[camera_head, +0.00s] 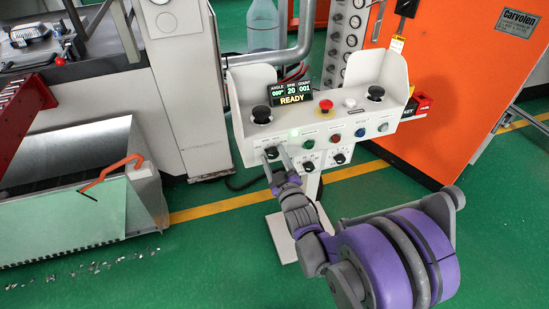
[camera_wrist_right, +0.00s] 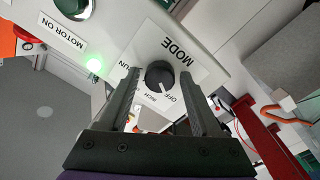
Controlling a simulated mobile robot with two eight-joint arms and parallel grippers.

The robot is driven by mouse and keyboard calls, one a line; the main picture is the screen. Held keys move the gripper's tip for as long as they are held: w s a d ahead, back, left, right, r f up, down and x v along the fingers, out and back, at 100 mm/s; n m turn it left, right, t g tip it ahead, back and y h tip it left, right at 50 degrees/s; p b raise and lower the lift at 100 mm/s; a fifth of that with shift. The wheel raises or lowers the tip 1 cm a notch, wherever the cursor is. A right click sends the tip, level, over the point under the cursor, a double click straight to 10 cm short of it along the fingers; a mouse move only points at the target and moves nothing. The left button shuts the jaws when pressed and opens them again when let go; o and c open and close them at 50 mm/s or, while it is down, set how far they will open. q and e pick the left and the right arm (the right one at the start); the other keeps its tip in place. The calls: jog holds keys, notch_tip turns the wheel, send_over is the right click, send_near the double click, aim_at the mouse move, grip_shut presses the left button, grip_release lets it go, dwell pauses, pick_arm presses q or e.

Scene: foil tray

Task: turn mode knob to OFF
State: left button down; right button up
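The black mode knob (camera_wrist_right: 159,74) sits on the white panel, with the word MODE on one side and OFF, an INCH-like label and a partly hidden RUN on the other. In the head view the knob (camera_head: 271,153) is at the lower left of the control box's front face. My right gripper (camera_wrist_right: 159,88) is open, one finger on each side of the knob, pointing at the panel; I cannot tell whether either finger touches it. In the head view the gripper (camera_head: 280,163) is just in front of the knob. I cannot read the knob's pointer surely. My left gripper is not in view.
The control box (camera_head: 240,130) carries a READY display (camera_head: 291,92), a red mushroom button (camera_head: 326,105) and several other knobs and buttons. A green light (camera_wrist_right: 95,66) glows beside MOTOR ON. An orange cabinet (camera_head: 440,120) stands at right, a grey machine (camera_head: 180,80) at left.

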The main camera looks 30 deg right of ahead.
jog(key=shift+o, duration=0.6)
jog(key=v, duration=1)
jog(key=shift+s, duration=0.4)
jog(key=shift+a+f, duration=0.1)
jog(key=shift+a, duration=0.05)
